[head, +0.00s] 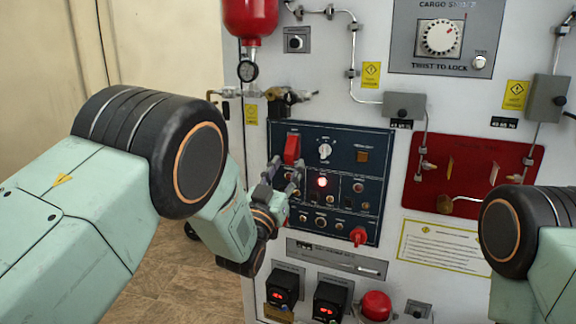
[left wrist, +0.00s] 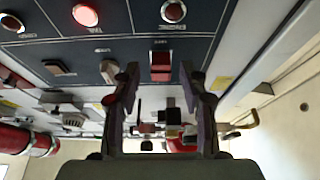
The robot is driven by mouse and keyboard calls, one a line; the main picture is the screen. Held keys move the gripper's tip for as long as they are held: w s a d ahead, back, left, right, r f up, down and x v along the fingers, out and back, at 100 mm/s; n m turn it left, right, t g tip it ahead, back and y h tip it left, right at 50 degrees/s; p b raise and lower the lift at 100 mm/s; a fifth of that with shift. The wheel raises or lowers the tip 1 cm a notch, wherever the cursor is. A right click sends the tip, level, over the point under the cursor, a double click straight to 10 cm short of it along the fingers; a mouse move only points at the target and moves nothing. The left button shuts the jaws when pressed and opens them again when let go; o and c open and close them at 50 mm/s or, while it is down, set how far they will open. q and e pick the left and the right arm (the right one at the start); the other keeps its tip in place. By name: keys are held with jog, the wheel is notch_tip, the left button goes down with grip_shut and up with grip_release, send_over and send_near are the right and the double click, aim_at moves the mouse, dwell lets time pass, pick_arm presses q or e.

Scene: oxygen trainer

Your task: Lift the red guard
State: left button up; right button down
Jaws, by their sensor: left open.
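The red guard (head: 292,148) sits at the upper left of the dark blue control panel (head: 335,140). In the left wrist view the red guard (left wrist: 161,66) appears between my two fingers, seen beyond them. My left gripper (head: 284,171) is open, just below the guard in the head view, with its fingers pointing up toward the panel. The left wrist view shows the same gripper (left wrist: 160,74) with a clear gap between its fingers. I cannot tell whether either finger touches the guard. My right gripper is out of view; only part of that arm shows.
A lit red lamp (head: 322,182) and a white knob (head: 325,150) are near the guard. A red rotary knob (head: 358,236) is at the panel's lower right. Pipes and valve fittings (head: 280,98) stick out above the panel, below a red cylinder (head: 250,18).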

pick_arm(q)
jog(key=shift+w+d+r, duration=0.1)
jog(key=shift+w+r, duration=0.2)
jog(key=shift+w, duration=0.3)
jog(key=shift+d, duration=0.1)
grip_shut()
dwell(0.4)
